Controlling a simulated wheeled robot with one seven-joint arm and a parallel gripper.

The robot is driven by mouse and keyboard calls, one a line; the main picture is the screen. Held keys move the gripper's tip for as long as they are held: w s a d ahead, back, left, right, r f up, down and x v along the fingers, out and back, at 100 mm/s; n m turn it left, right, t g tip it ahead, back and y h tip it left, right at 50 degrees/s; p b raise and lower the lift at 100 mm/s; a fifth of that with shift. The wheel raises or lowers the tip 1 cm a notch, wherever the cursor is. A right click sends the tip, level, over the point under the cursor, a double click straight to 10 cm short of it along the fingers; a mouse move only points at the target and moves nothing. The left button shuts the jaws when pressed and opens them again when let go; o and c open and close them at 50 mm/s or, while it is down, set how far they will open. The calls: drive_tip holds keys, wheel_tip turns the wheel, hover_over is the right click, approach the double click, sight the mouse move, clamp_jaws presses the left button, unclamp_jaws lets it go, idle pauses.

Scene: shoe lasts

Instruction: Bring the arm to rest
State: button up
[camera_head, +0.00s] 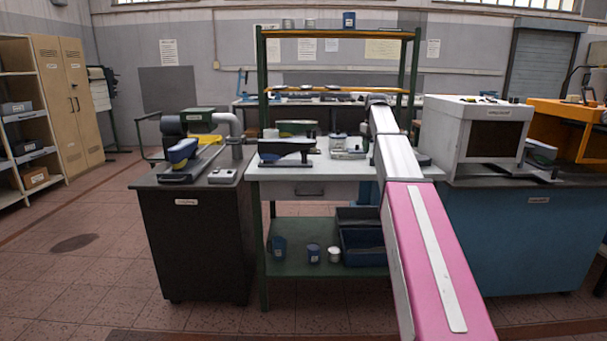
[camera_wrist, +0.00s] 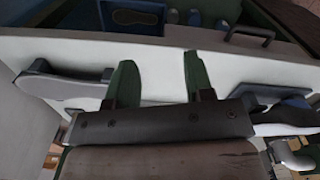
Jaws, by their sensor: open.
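My arm (camera_head: 415,215), pink and white, reaches forward and up from the lower right over the white-topped workbench (camera_head: 312,172). My gripper is hidden behind the arm in the head view. In the wrist view, my gripper (camera_wrist: 159,57) shows two green fingers spread apart with nothing between them. The pale bench top lies beyond the fingers there. Whether the fingers touch it cannot be told, but no contact is visible.
A shoe last on a stand (camera_head: 287,148) sits on the bench left of my arm. A black cabinet (camera_head: 195,240) with a machine stands at left. A white box-shaped machine (camera_head: 450,125) stands close at right on a blue cabinet (camera_head: 530,240). Floor (camera_head: 100,290) is open at lower left.

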drive_tip(key=s+a+f+m, duration=0.1)
drive_tip(key=s+a+f, duration=0.1)
drive_tip(key=s+f, duration=0.5)
drive_tip(key=s+a+f, duration=0.1)
drive_tip(key=s+f, duration=0.2)
drive_tip(key=f, duration=0.8)
drive_tip(key=s+a+f+m, duration=0.1)
drive_tip(key=s+a+f, duration=0.1)
drive_tip(key=s+f, duration=0.55)
drive_tip(key=s+a+f, duration=0.1)
drive_tip(key=s+f, duration=0.7)
drive_tip(key=s, duration=0.1)
drive_tip(key=s+a+f+m, duration=0.1)
drive_tip(key=s+a+f, duration=0.1)
drive_tip(key=s+f, duration=0.7)
drive_tip(key=shift+s+a+f, duration=0.2)
drive_tip(key=shift+s+a, duration=0.1)
drive_tip(key=shift+s, duration=0.2)
